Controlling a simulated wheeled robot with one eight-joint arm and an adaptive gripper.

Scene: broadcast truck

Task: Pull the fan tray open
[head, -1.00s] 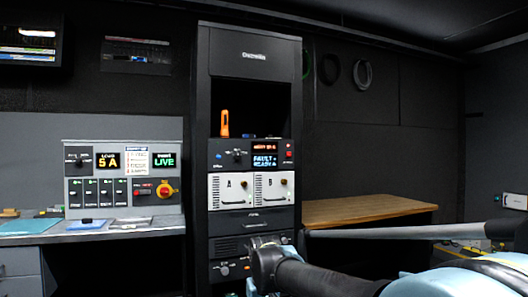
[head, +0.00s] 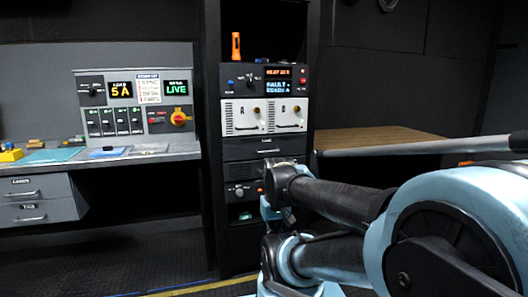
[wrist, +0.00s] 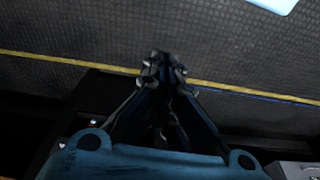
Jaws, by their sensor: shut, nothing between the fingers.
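The equipment rack (head: 212,160) stands in the middle of the head view. Below its two white modules is a dark drawer-like panel (head: 240,153) with a small label and a handle; it looks like the fan tray, but the label is too small to read surely. It sits flush in the rack. My gripper (wrist: 160,62) is shut and empty in the wrist view, over dark floor with a yellow line. In the head view my arm reaches in front of the lower right of the rack, below that panel, and hides part of it. The fingertips are not clear there.
White modules A (head: 242,117) and B (head: 286,115) sit above the panel. An orange-handled tool (head: 236,46) stands on the upper shelf. A desk with drawers (head: 40,198) is at left, a wooden-topped table (head: 375,139) at right. The floor before the desk is clear.

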